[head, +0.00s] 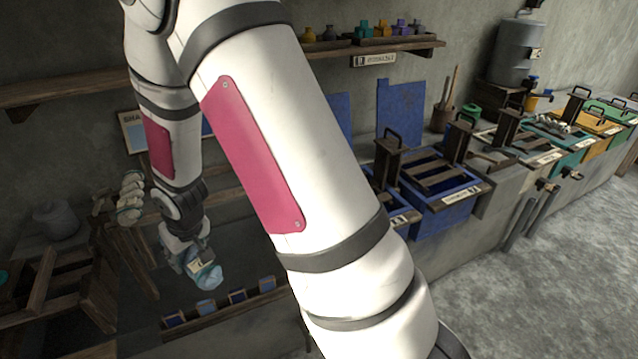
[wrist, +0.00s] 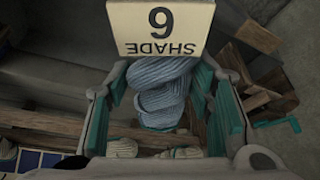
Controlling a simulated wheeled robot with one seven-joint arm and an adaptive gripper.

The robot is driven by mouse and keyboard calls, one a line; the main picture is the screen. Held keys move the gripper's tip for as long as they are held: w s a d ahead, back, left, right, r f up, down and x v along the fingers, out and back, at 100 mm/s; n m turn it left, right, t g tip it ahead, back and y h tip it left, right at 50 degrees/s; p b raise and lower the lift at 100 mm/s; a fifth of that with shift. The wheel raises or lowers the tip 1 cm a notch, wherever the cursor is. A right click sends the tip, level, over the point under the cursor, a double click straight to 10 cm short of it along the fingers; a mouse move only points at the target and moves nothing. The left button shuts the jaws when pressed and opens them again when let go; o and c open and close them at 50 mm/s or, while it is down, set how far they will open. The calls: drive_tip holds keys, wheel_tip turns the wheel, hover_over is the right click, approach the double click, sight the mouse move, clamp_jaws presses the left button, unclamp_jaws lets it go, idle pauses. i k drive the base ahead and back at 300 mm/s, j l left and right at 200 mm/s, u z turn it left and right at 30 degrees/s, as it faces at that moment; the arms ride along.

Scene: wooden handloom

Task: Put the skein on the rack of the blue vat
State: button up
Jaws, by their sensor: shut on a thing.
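A light blue skein (wrist: 162,88) with a cream tag (wrist: 160,30) reading "SHADE 6" sits between the teal-lined fingers of my gripper (wrist: 160,100). In the head view my gripper (head: 196,262) points down at lower left, shut on the skein (head: 208,276), which hangs above a dark surface. A blue vat (head: 455,216) with a label stands right of centre, far from my gripper. A slatted wooden rack (head: 437,176) lies across its top. Another blue vat (head: 398,222) to its left is mostly hidden behind my arm.
Pale skeins (head: 130,198) hang at left near my forearm. A ledge with several blue shade samples (head: 206,307) lies below my gripper. Vats with upright wooden handles, including a yellow one (head: 590,122), line the wall to the right. A shelf (head: 385,46) with small pots is above.

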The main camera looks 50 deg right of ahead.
sight(417, 169)
drive_tip(key=k+z, duration=0.3)
drive_tip(key=k+l+z, duration=0.1)
drive_tip(key=k+z, duration=0.15)
drive_tip(key=i+l+z, duration=0.25)
drive_tip(key=l, duration=0.15)
drive_tip(key=i+l+z, duration=0.1)
drive_tip(key=l+z, duration=0.2)
drive_tip(key=i+l+z, duration=0.25)
drive_tip(key=i+l, duration=0.3)
drive_tip(key=l, duration=0.1)
